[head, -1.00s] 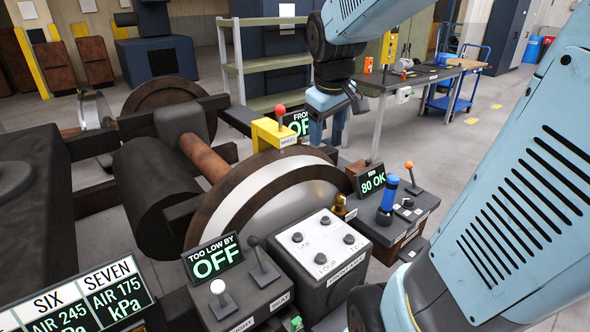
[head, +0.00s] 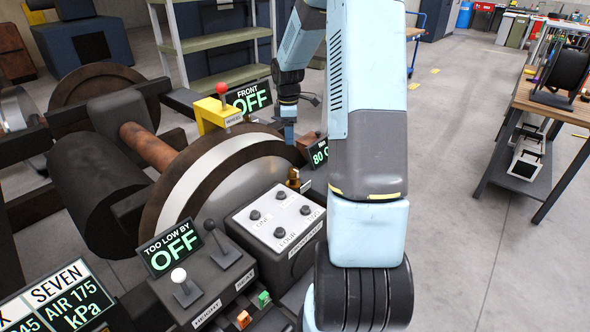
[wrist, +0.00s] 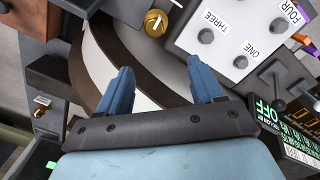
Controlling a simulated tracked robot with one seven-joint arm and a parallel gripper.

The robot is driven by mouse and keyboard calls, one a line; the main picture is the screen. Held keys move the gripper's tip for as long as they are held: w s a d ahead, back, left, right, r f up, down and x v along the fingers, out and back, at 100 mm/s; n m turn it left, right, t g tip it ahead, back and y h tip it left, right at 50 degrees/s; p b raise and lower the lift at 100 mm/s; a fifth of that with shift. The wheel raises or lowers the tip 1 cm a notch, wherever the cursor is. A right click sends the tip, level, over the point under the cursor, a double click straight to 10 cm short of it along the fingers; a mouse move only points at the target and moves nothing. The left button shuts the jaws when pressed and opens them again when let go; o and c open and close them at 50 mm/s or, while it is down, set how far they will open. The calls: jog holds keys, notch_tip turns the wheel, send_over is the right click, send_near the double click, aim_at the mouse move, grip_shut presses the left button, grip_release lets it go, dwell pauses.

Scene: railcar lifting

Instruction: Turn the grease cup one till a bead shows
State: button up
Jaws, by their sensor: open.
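The brass cup (head: 293,178) stands at the right edge of the big wheel, beside the white-topped control box. In the wrist view the brass cup (wrist: 156,22) shows from above, with a pale mark like a 1 on its top. No bead can be made out on it. My gripper (wrist: 163,76) is open and empty, its two blue fingers apart, with the cup beyond the fingertips and between their lines. In the head view my gripper (head: 289,132) hangs above the cup, partly beside the arm.
The white-topped control box (head: 280,222) with several dark knobs stands close beside the cup. The yellow block (head: 218,114) with a red-knobbed lever is left of my gripper. The "TOO LOW BY" display (head: 169,248) and two levers are in front. A wooden bench (head: 550,103) stands at right.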

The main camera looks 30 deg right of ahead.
aim_at(293, 168)
jog(key=shift+n, duration=0.4)
jog(key=f, duration=0.5)
jog(key=d+f, duration=0.1)
jog(key=f, duration=0.5)
jog(key=w+d+f, duration=0.1)
jog(key=f, duration=0.5)
jog(key=shift+w+f, duration=0.1)
jog(key=shift+f, duration=0.1)
jog(key=shift+c, duration=0.2)
